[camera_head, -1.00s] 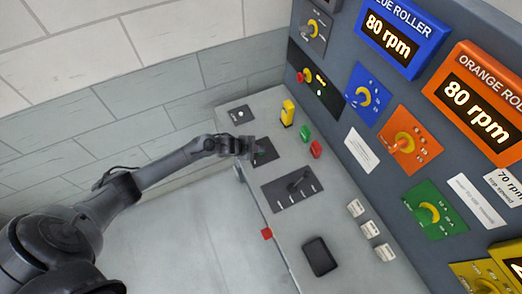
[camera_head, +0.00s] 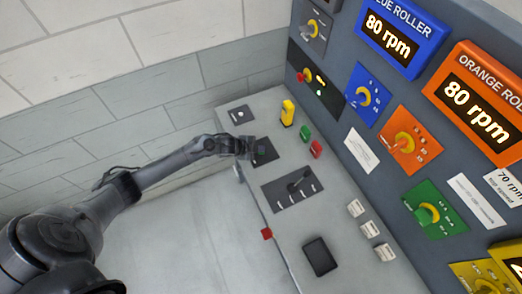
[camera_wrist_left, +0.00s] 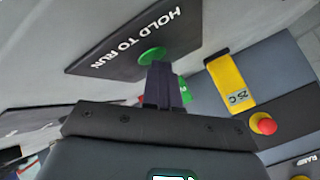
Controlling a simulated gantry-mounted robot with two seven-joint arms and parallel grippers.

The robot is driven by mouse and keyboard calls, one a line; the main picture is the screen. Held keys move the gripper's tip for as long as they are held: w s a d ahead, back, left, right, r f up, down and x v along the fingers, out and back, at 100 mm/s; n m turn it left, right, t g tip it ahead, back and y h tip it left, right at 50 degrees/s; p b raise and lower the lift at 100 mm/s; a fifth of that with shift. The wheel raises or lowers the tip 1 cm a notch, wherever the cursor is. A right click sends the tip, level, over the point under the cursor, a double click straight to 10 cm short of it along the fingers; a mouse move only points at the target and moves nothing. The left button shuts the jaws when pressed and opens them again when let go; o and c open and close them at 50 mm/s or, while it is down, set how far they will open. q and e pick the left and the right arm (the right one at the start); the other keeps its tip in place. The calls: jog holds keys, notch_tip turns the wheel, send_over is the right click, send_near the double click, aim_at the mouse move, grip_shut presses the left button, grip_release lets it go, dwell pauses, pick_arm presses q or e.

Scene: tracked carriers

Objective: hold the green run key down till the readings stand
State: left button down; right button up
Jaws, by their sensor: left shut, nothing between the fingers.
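The green run key (camera_wrist_left: 152,56) is a round button on a dark plate marked HOLD TO RUN (camera_wrist_left: 125,40) in the left wrist view. The plate also shows in the head view (camera_head: 266,152), where my gripper hides the key. My left gripper (camera_head: 254,146) is shut and empty. Its fingertips (camera_wrist_left: 158,66) overlap the near edge of the key; I cannot tell whether they press it. The blue roller display (camera_head: 388,34) and the orange roller display (camera_head: 478,101) both read 80 rpm. A yellow display (camera_head: 509,262) is cut off at the right edge. My right gripper is not in view.
Green (camera_head: 305,132) and red (camera_head: 316,149) buttons and a yellow block (camera_head: 288,113) stand beyond the plate. A lever plate (camera_head: 292,188) lies nearer on the desk. Coloured dials, such as the orange one (camera_head: 404,142), cover the upright panel.

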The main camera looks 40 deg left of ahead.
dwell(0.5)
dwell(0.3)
pick_arm(q)
jog(key=shift+r+p, duration=0.9)
jog(key=shift+r, duration=0.1)
notch_tip(320, 180, up, 4)
jog(key=p, duration=0.3)
jog(key=shift+f, duration=0.25)
jog(key=shift+r+p, duration=0.7)
jog(key=shift+p, duration=0.2)
